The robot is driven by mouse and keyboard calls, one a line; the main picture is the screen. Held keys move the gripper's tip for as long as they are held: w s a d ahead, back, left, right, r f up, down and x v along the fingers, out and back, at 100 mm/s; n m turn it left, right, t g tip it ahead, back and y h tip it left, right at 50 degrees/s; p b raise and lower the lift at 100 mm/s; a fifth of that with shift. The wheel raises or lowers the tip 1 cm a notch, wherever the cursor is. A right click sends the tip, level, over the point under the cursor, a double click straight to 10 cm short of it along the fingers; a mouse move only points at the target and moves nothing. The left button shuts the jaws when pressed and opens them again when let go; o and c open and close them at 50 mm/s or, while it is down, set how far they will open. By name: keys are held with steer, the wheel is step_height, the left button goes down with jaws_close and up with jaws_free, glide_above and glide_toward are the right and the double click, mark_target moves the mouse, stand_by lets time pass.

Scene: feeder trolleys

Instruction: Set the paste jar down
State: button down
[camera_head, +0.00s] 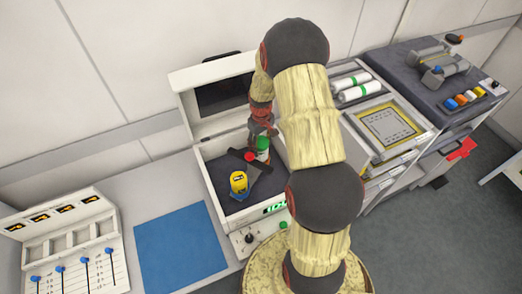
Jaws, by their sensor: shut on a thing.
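The paste jar appears to be the small white and green jar (263,144), upright at the far end of a dark rotor arm inside an open machine. My gripper (263,131) is above the jar and shut on it, with its fingers partly hidden by my arm. I cannot tell whether the jar's base touches the rotor. The open machine (205,150) has a white body, a raised lid with a dark window and a green display at its front. A yellow part (239,183) sits at the rotor's near end, and a red knob (249,157) marks its middle.
A blue mat (181,246) lies on the bench left of the machine. A white rack with blue-topped sliders (70,262) stands at the far left. White rolls (357,88) and a framed screen (389,125) are to the right. My arm hides the machine's right side.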

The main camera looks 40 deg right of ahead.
mark_target(263, 156)
steer(key=shift+f, duration=1.7)
steer(key=shift+f, duration=0.1)
steer(key=c, duration=1.1)
jaws_free()
